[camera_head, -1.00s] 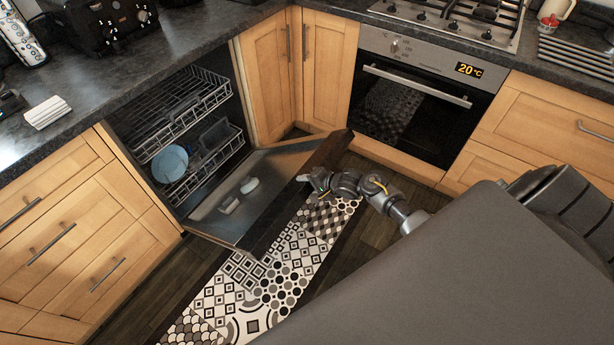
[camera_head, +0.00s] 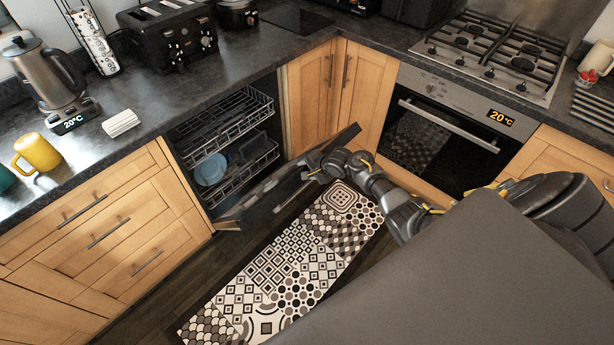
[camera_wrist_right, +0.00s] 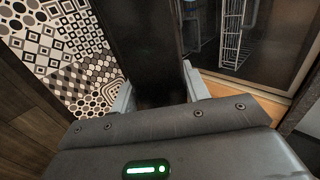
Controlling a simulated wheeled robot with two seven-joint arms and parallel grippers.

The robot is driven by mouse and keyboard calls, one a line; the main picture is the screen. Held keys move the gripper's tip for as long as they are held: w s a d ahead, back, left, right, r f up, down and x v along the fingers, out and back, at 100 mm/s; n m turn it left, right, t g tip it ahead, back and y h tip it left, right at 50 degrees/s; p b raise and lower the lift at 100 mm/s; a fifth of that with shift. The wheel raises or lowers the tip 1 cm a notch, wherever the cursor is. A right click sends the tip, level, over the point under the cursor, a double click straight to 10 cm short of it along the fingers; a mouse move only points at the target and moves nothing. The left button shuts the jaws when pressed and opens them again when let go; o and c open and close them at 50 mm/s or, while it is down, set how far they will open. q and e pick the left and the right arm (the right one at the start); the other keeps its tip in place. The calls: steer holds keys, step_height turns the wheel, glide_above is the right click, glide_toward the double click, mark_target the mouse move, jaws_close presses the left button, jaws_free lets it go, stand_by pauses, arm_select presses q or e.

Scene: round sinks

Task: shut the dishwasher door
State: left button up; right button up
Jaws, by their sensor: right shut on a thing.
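The dishwasher (camera_head: 190,140) stands under the left counter, its two wire racks showing inside. Its door (camera_head: 262,192) is partly open, tilted up from its bottom hinge and leaning out over the floor. My right gripper (camera_head: 307,173) is at the upper edge of the door, coming from the right. In the right wrist view the dark door edge (camera_wrist_right: 146,50) lies between the two light fingers of the gripper (camera_wrist_right: 155,92), which is shut on it. My left gripper is not in view.
A patterned mat (camera_head: 290,265) lies on the dark floor in front of the dishwasher. The oven (camera_head: 430,130) with its bar handle is to the right, and corner cabinets (camera_head: 340,90) stand behind the door. Drawers (camera_head: 110,235) are at the left.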

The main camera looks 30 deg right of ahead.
steer(key=shift+w+a+r, duration=0.15)
steer(key=shift+w+r, duration=0.65)
steer(key=shift+w, duration=0.1)
steer(key=o, duration=1.2)
steer(key=shift+o, duration=0.3)
steer(key=shift+s+f, duration=0.15)
steer(key=shift+s, duration=0.1)
steer(key=shift+s+r+p, duration=0.2)
steer(key=shift+r+p, duration=0.1)
steer(key=shift+p, duration=0.05)
steer(key=p+v, duration=0.2)
steer(key=v, duration=0.8)
